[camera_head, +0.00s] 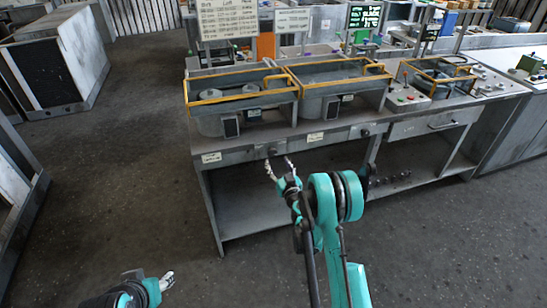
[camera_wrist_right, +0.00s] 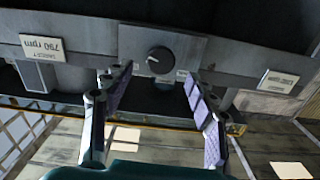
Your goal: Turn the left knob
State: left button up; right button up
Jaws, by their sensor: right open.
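The left knob (camera_head: 272,151) is a small dark round knob on the front panel of the workbench (camera_head: 235,153), below the left yellow-railed unit. In the right wrist view the knob (camera_wrist_right: 160,60) has a pale pointer mark and sits on a grey plate. My right gripper (camera_head: 279,168) is open just in front of and below the knob. In the right wrist view its two fingers (camera_wrist_right: 158,100) are spread apart and empty, with the knob beyond the gap between them. A second knob (camera_head: 365,132) is farther right. My left gripper (camera_head: 167,281) is at the lower left, away from the bench.
Labels (camera_head: 211,157) and (camera_head: 315,137) flank the left knob. The bench has an open lower shelf and yellow-railed units (camera_head: 240,97) on top. A drawer with a handle (camera_head: 440,125) is at the right. A dark cabinet (camera_head: 60,60) stands far left; the floor between is clear.

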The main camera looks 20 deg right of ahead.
aim_at(273, 154)
jog(key=w+b, duration=0.1)
jog(key=w, duration=0.4)
jog(key=shift+w+a, duration=0.1)
jog(key=shift+w, duration=0.25)
jog(key=c, duration=1.2)
